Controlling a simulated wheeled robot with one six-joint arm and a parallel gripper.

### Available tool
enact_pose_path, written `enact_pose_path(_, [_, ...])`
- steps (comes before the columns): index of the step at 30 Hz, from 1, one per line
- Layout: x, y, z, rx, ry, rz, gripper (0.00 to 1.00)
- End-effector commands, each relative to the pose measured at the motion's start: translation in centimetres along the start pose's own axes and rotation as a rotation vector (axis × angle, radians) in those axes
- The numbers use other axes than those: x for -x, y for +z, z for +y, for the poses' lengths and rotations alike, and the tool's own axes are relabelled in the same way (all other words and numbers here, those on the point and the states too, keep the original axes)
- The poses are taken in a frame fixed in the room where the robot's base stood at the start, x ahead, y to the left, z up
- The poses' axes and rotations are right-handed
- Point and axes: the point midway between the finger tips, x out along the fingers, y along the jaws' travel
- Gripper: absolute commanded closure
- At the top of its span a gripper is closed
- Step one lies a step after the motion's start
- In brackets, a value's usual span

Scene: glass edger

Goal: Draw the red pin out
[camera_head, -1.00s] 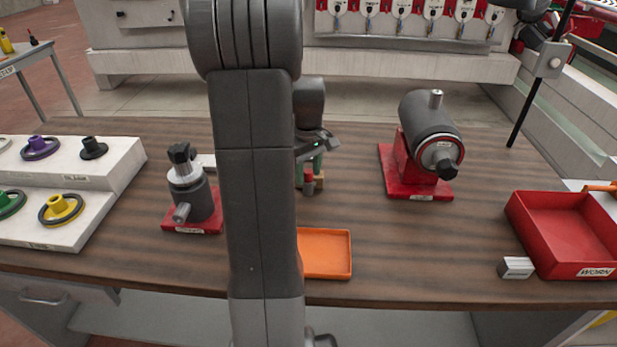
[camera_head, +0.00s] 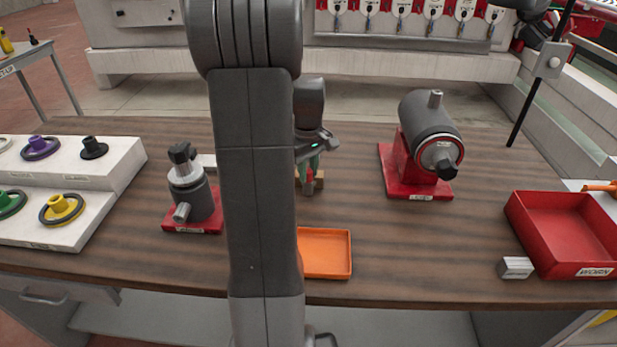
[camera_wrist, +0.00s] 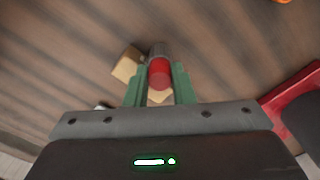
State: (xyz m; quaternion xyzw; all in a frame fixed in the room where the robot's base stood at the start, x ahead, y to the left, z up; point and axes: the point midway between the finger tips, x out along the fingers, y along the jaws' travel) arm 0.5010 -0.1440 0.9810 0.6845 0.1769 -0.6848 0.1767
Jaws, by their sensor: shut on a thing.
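The red pin (camera_wrist: 159,73) shows in the wrist view between the two green fingers of my gripper (camera_wrist: 160,88), with a dark grey part at its far end. My gripper is shut on it. In the head view my gripper (camera_head: 309,171) is partly behind my arm, and the pin (camera_head: 309,181) shows small and low between the fingers. A tan block (camera_wrist: 127,64) sits right by the pin; it also shows in the head view (camera_head: 319,180). I cannot tell whether the pin is still seated in anything.
An orange tray (camera_head: 325,253) lies in front of the gripper. A grey cylinder on a red base (camera_head: 415,186) stands right, a smaller fixture (camera_head: 192,195) left. A red bin marked WORN (camera_head: 567,235) is far right. Bare wood lies between tray and right fixture.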

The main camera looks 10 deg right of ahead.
Motion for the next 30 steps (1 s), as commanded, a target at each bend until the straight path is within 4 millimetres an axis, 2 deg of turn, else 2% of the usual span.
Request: enact_pose_path(30, [1.5,0.0,0.0,0.0,0.001,0.001,1.0])
